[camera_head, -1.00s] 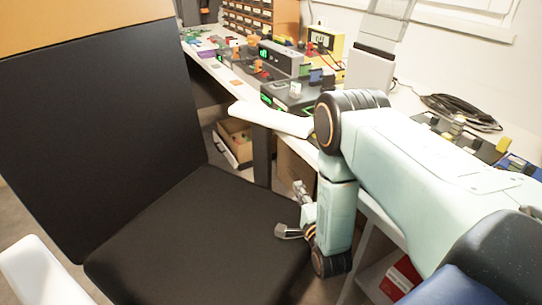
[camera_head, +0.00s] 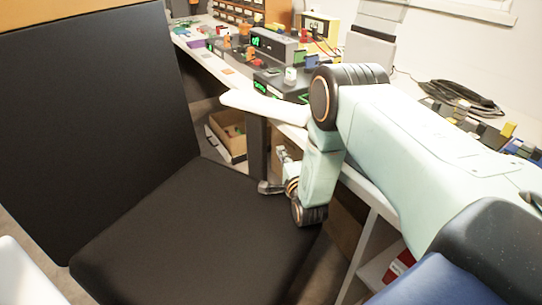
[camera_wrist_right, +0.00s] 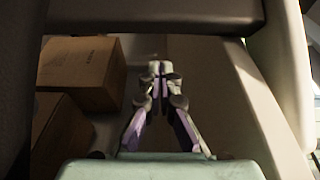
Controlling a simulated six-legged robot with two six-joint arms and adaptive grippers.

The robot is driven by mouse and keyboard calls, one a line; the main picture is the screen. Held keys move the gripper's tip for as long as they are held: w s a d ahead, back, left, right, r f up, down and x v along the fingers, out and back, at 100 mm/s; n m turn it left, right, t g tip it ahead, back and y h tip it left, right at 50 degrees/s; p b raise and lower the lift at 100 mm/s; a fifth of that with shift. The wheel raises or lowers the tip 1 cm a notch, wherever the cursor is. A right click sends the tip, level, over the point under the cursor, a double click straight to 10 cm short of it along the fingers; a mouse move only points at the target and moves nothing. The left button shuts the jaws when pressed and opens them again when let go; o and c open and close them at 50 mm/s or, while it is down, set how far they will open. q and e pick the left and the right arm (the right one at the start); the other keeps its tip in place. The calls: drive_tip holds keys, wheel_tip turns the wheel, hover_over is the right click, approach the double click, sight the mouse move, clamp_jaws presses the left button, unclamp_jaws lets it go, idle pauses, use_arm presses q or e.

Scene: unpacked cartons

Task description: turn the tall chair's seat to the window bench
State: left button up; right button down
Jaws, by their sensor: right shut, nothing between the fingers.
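The tall chair has a black backrest (camera_head: 90,130) with a tan top edge and a broad black seat (camera_head: 190,240). The backrest stands at the left and the seat's open side faces the lower right. The white window bench (camera_head: 285,112) runs along the wall, beyond the seat's right side. My right gripper (camera_head: 268,187) is shut and empty, by the seat's bench-side edge; whether it touches is unclear. In the right wrist view its fingers (camera_wrist_right: 160,68) meet, below a dark horizontal edge (camera_wrist_right: 150,15). My left gripper is not in view.
A white armrest-like piece (camera_head: 265,107) sticks out toward the bench, another (camera_head: 20,275) is at lower left. Instruments (camera_head: 272,45) and coiled cable (camera_head: 460,97) lie on the bench. An open carton (camera_head: 230,130) is under it. Cartons (camera_wrist_right: 85,72) show in the wrist view.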

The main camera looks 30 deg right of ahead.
drive_tip(key=w+a, duration=0.1)
drive_tip(key=w+a+b, duration=0.1)
drive_tip(key=w, duration=0.1)
drive_tip(key=shift+w+a, duration=0.1)
drive_tip(key=shift+w, duration=0.05)
idle(0.4)
